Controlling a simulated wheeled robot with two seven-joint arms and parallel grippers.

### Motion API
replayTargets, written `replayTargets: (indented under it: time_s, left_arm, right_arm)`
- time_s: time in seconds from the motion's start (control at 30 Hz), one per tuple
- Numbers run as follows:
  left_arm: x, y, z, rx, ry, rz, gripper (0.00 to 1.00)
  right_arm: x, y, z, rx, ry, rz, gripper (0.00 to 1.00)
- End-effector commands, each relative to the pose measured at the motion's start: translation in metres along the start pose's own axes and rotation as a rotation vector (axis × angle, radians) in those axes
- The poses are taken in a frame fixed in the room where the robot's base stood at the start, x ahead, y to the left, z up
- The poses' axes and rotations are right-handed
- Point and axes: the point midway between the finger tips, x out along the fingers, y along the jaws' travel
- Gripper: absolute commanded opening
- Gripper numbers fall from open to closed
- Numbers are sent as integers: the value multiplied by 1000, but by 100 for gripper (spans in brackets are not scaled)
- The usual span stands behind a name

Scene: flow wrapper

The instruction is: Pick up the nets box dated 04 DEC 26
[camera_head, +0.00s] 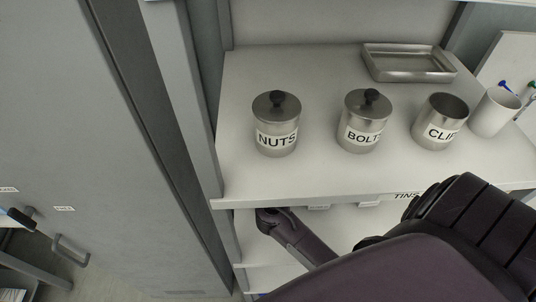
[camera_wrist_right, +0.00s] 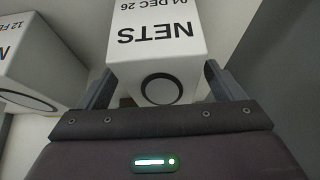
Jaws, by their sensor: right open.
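The nets box (camera_wrist_right: 155,50) is white, with NETS and a date ending in 4 DEC 26 printed upside down in the right wrist view; the date's first digit is partly cut off by the top edge. A dark ring shows on its near face. My right gripper (camera_wrist_right: 160,80) is open, with one finger on each side of this box. Whether the fingers touch it I cannot tell. In the head view my right arm reaches below the shelf top, and no nets box can be made out there. My left gripper is not in view.
A second white box (camera_wrist_right: 35,65), marked 12 FE in part, stands close on the left. On the shelf top (camera_head: 300,180) are a NUTS tin (camera_head: 276,125), a BOLTS tin (camera_head: 365,122), a CLIPS tin (camera_head: 438,122), a white cup (camera_head: 493,113) and a metal tray (camera_head: 407,65).

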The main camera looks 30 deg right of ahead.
Motion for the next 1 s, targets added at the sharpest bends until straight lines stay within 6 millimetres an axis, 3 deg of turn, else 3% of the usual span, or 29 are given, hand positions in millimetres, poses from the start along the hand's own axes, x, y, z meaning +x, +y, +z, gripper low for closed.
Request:
replayTargets:
  time_s: [0.3,0.77,1.0]
  left_arm:
    - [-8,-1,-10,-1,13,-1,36]
    - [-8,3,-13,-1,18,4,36]
    - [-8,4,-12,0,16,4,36]
  right_arm:
    - [32,-2,-2,1,1,0,88]
    - [34,-2,-1,0,1,0,88]
    - [34,-2,-1,0,1,0,58]
